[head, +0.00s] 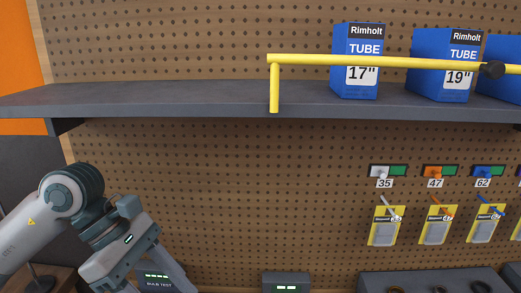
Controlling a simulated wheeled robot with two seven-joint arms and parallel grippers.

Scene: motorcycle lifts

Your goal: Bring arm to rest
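My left arm (75,225) comes in from the lower left, bent at a grey joint, and its forward link runs down and right to the bottom edge of the head view. My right arm and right gripper are not in the picture. I see nothing held.
A dark shelf (190,98) crosses above my arm, carrying blue tube boxes (357,60) behind a yellow bar (330,61). Yellow-labelled packs (386,226) hang on the pegboard (230,185). A bulb test box (160,283) stands beside my arm; a dark unit (286,281) stands right.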

